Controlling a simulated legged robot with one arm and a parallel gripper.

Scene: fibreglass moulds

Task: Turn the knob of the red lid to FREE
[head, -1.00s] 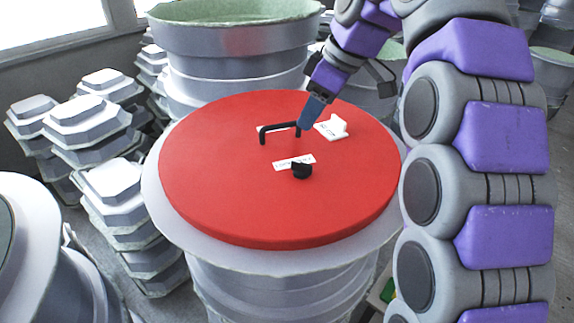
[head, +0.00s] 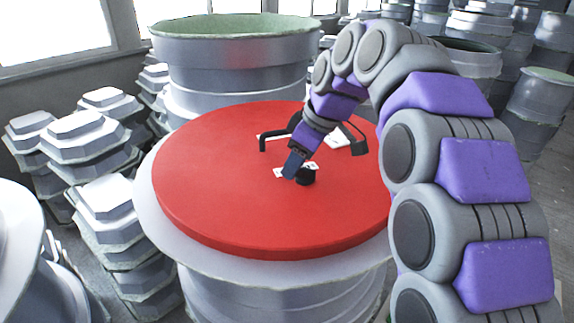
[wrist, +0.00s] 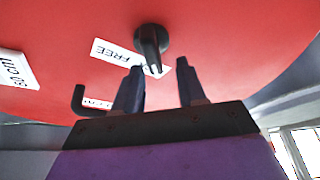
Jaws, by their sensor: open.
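The round red lid (head: 220,200) lies on top of a grey drum-shaped mould. Its black knob (head: 307,178) stands beside a white label (head: 281,172), partly behind my gripper (head: 293,170) in the head view. In the wrist view the knob (wrist: 152,42) is just beyond the fingertips of my gripper (wrist: 158,66), near the middle of the gap between them. The label (wrist: 115,52) beside it reads FREE at one end; its other end is partly hidden by the knob. A black handle (head: 263,143) rises from the lid behind the knob.
A tall grey mould (head: 235,60) stands close behind the lid. Stacked moulds (head: 105,150) crowd the left.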

